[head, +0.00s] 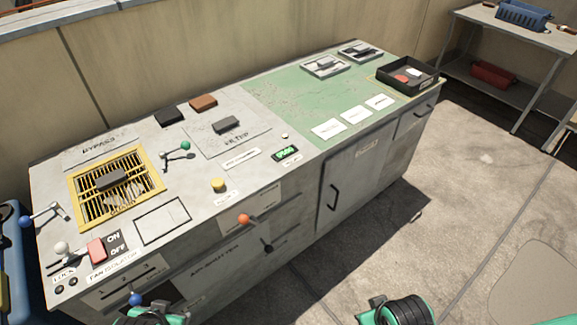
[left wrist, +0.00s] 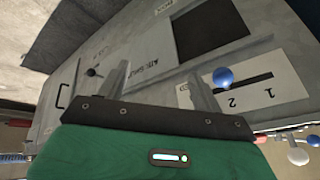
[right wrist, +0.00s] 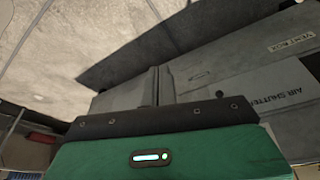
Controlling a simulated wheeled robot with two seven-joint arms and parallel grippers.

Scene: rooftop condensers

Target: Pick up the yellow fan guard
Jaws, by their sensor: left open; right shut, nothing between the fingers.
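The yellow fan guard (head: 135,182) is a square frame with bars over a dark opening, lying on the left part of the grey cabinet top. A dark block-shaped handle (head: 111,180) sits at its middle. My left gripper (left wrist: 161,85) is open and empty, its two fingers apart in front of the cabinet's side. My right gripper (right wrist: 158,87) is shut with its fingers together and nothing between them. In the head view both arms show only at the bottom edge, low in front of the cabinet and apart from the guard. The guard shows in neither wrist view.
Around the guard stand a blue-knobbed lever (head: 25,221), a green-knobbed lever (head: 185,146), a red switch (head: 97,250) and a yellow button (head: 217,185). Orange (head: 243,219) and black knobs stick out of the front. A black tray (head: 408,77) stands at the far right.

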